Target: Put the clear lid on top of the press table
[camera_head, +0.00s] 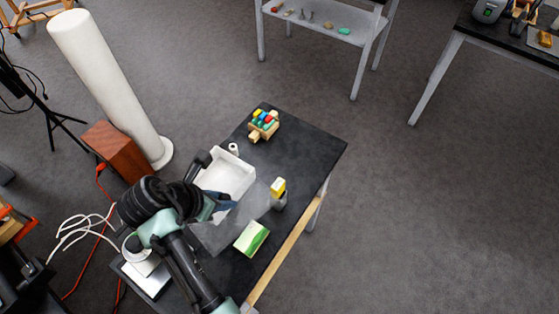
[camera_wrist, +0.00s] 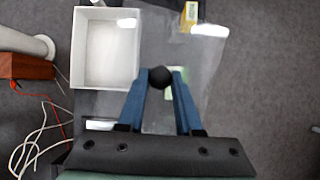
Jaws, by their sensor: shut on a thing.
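The clear lid (camera_head: 230,232) is a see-through sheet with a round black knob; it also shows in the wrist view (camera_wrist: 205,72). My gripper (camera_wrist: 160,76) has its blue fingers closed on the knob. In the head view my gripper (camera_head: 222,199) is over the dark-topped table (camera_head: 312,150), by the white open box. The lid overlaps the box's edge and the tabletop in the picture; I cannot tell its exact height. Another dark-topped table (camera_head: 508,42) stands at the top right with a grey-green device on it. No label shows which is the press table.
The white box (camera_head: 230,175) looks empty. A green-and-white box (camera_head: 251,238), a yellow block (camera_head: 278,187) and a toy with coloured pegs (camera_head: 263,125) stand on the near table. A white column (camera_head: 105,85) and cables are at left. Open floor lies to the right.

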